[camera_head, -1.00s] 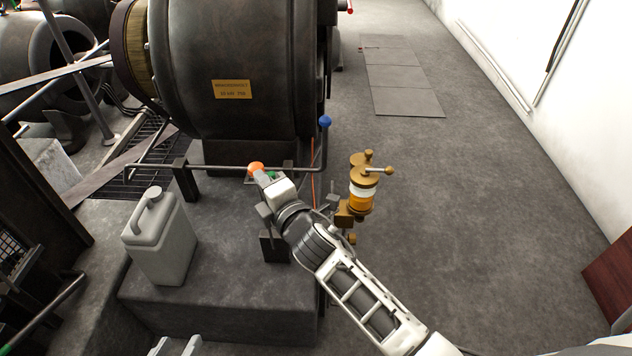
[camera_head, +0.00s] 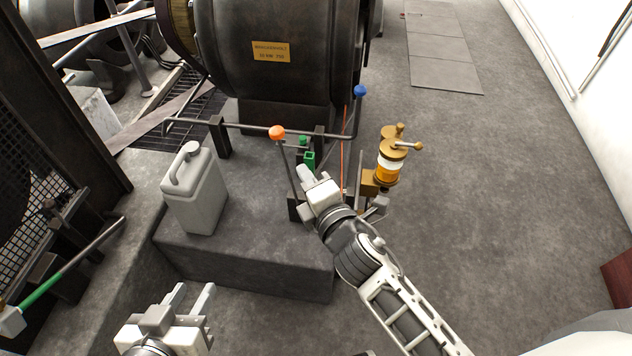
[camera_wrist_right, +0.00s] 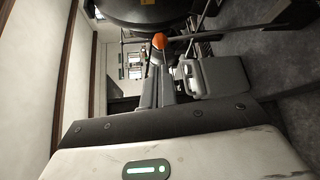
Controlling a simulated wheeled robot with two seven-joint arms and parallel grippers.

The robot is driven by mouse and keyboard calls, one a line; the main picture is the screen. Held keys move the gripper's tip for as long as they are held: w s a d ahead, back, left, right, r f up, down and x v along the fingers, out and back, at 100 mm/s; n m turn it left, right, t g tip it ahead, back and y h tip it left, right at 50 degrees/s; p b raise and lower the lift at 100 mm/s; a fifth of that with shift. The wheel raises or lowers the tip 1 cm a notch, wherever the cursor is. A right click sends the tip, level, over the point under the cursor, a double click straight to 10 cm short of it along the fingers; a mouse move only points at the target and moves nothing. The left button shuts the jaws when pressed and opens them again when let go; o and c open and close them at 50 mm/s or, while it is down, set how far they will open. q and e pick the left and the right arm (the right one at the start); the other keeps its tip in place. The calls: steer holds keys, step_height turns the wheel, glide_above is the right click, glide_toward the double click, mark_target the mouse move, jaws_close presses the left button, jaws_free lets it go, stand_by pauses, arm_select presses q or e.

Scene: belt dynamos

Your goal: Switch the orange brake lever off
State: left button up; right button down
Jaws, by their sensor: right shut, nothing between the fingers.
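The orange brake lever's knob (camera_head: 277,132) tops a thin rod on the grey plinth, below the big dark dynamo. The rod leans left from its foot. My right gripper (camera_head: 302,174) is shut and empty, just right of the rod and below the knob; contact is hard to tell. In the right wrist view, the orange knob (camera_wrist_right: 159,41) shows just beyond my right gripper's fingertips (camera_wrist_right: 161,68). My left gripper (camera_head: 194,293) is at the bottom left, open and empty, far from the lever.
A blue-knobbed bent rod (camera_head: 360,91) runs behind the lever. A green fitting (camera_head: 309,160) stands between. A grey canister (camera_head: 195,190) stands left on the plinth (camera_head: 250,262).

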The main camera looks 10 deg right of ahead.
arm_select(q)
steer(key=shift+w+r, duration=0.1)
steer(key=shift+w, duration=0.15)
arm_select(e)
steer(key=shift+v, duration=1.45)
arm_select(q)
steer(key=shift+s+r, duration=0.1)
